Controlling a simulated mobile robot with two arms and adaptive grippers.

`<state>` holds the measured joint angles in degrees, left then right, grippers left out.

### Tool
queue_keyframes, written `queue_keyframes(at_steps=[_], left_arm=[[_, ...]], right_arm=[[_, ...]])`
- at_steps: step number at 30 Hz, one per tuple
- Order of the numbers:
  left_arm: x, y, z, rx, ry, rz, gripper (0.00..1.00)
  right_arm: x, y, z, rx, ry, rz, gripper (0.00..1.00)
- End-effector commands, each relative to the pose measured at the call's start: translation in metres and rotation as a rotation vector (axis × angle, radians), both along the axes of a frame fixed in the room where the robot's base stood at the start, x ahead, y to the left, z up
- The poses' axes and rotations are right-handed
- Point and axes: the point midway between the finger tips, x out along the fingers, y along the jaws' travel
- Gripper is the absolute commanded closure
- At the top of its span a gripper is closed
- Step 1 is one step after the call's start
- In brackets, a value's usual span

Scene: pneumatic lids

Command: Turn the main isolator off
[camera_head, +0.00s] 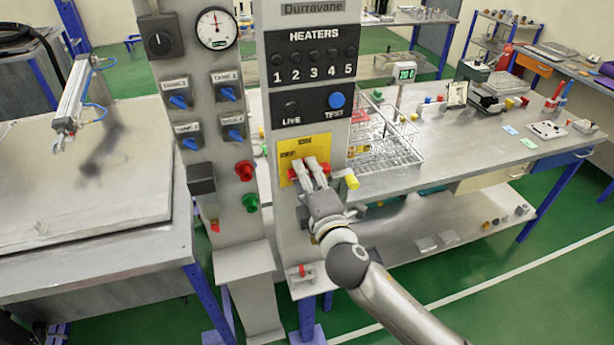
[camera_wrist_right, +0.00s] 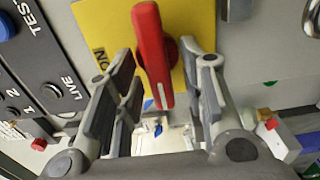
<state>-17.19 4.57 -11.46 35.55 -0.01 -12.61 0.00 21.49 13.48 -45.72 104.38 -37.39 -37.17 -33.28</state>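The main isolator is a red lever handle (camera_wrist_right: 152,55) on a yellow plate (camera_head: 288,151) low on the grey panel. In the right wrist view the handle points along the fingers, its near end between them, with an ON label on the yellow plate (camera_wrist_right: 198,18) to its left. My right gripper (camera_head: 311,175) is at the plate in the head view and hides part of the handle. In the right wrist view the right gripper (camera_wrist_right: 165,68) is open, with its fingers on both sides of the handle and gaps showing. My left gripper is not in view.
Above the plate is the heaters panel (camera_head: 310,58) with a blue TEST knob (camera_head: 337,100). A left column carries blue tank switches and red (camera_head: 245,170) and green (camera_head: 250,202) buttons. A yellow knob (camera_head: 351,180) and a wire basket (camera_head: 385,145) are close on the right.

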Motion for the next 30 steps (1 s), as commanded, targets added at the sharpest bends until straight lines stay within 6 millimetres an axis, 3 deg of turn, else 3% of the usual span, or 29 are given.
queue_keyframes(at_steps=[11, 16, 24, 30], left_arm=[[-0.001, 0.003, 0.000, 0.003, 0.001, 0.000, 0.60], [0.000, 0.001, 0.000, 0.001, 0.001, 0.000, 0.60], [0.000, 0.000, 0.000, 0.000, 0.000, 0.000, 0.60], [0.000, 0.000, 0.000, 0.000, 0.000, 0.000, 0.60]], right_arm=[[-0.006, -0.002, 0.000, 0.003, 0.002, 0.000, 0.61], [-0.028, -0.009, -0.001, 0.003, 0.002, 0.001, 0.61], [-0.082, -0.027, -0.001, 0.002, 0.004, 0.001, 0.61], [-0.107, -0.035, -0.001, 0.001, 0.003, 0.000, 0.61]])
